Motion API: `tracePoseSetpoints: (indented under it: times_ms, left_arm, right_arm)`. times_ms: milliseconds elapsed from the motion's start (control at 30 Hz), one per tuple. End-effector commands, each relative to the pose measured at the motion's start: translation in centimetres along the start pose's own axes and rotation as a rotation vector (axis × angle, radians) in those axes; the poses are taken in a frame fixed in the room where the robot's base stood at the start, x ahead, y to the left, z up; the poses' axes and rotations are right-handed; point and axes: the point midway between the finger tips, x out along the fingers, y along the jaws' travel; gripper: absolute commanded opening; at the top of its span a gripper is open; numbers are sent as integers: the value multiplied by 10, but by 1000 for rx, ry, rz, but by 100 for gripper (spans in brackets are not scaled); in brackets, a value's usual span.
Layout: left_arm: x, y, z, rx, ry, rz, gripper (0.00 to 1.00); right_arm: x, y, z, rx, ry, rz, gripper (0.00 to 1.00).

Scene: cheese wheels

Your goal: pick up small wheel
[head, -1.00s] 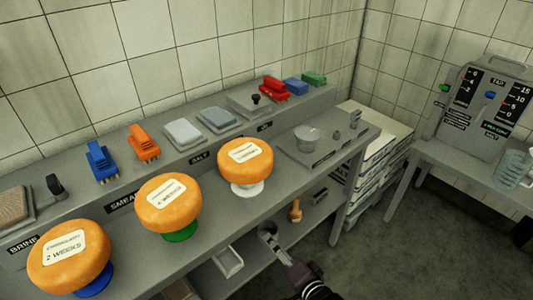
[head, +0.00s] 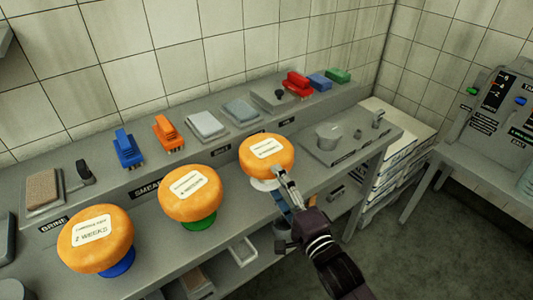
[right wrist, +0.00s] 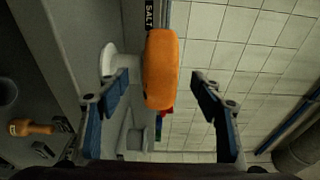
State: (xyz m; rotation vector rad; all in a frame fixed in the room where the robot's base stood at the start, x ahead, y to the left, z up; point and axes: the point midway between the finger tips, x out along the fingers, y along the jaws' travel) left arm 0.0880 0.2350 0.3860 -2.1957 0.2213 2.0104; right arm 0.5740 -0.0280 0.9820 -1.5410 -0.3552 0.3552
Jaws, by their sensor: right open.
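Three orange cheese wheels with white labels sit on round stands along the bench. The left wheel (head: 97,252) is on a blue stand (head: 119,265), the middle wheel (head: 190,209) on a green stand (head: 199,224), and the right wheel (head: 262,168) on a white stand (head: 262,184). The right wheel looks smallest but is also farthest. My right gripper (head: 281,186) is open at the near side of the right wheel, overlapping it in the head view. In the right wrist view that wheel (right wrist: 161,60) shows between the spread fingers; contact cannot be told. My left gripper is not in view.
A raised back shelf holds blue (head: 128,150), orange (head: 167,134) and red (head: 297,82) brushes and several pads. A small grey pot (head: 328,136) stands right of the right wheel. White boxes (head: 392,150) are stacked beyond the bench end.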

Motion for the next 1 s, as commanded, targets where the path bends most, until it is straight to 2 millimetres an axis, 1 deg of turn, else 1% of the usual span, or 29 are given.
tracePoseSetpoints:
  times_ms: [33,133,200,300,567,667,1000]
  left_arm:
    - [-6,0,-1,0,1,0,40]
    - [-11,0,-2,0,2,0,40]
    - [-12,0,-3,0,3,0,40]
    - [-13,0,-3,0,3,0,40]
    - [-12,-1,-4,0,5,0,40]
    - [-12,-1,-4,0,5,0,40]
    - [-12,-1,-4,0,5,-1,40]
  right_arm:
    - [8,-4,0,-1,-1,-1,60]
    - [23,-5,-2,-1,0,-1,60]
    - [32,-3,-2,0,0,-1,60]
    - [40,-2,-1,-1,0,0,60]
    - [42,-1,-1,0,0,0,60]
    - [42,-1,-1,0,0,1,51]
    - [42,0,-2,0,0,1,14]
